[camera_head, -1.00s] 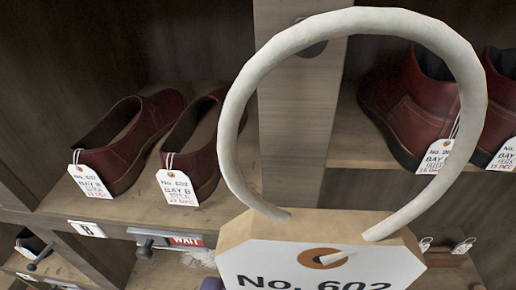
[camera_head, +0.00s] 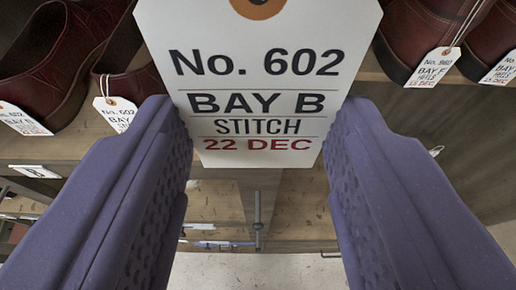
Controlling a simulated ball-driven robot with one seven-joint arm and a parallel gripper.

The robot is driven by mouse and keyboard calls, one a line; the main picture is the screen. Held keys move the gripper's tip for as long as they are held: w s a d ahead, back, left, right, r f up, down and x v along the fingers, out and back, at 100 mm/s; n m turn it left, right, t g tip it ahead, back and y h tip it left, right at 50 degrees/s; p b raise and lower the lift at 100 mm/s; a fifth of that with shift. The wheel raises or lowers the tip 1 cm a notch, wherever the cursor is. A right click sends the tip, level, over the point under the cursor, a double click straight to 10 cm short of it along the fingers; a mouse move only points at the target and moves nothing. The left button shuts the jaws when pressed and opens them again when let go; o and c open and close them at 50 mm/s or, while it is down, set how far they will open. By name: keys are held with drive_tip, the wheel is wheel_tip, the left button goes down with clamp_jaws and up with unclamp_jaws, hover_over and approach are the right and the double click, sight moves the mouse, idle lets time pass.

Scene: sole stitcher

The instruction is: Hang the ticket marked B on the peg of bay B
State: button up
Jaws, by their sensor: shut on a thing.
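The ticket (camera_head: 258,85) is a white tag printed "No. 602, BAY B, STITCH, 22 DEC", with a brown ringed hole at its top. It hangs upright, facing me, in the upper middle of the view; its loop is out of frame. My gripper (camera_head: 258,112) has two purple ribbed fingers, shut on the ticket at its left and right edges. A small white label (camera_head: 35,171), seemingly marked B, is on the shelf edge at the left. I cannot make out the peg of bay B in this view.
Dark red shoes with a "No. 602" tag (camera_head: 115,113) stand on the left shelf. Shoes with "BAY F" tags (camera_head: 432,67) stand on the right shelf. Below are a lower shelf, a thin upright metal rod (camera_head: 258,217) and pale floor.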

drive_tip(key=shift+w+p, duration=0.4)
drive_tip(key=shift+w, duration=0.85)
drive_tip(key=shift+b+x, duration=0.95)
drive_tip(key=shift+b, duration=0.05)
drive_tip(key=shift+f, duration=0.15)
drive_tip(key=o, duration=1.1)
drive_tip(key=shift+s, duration=0.1)
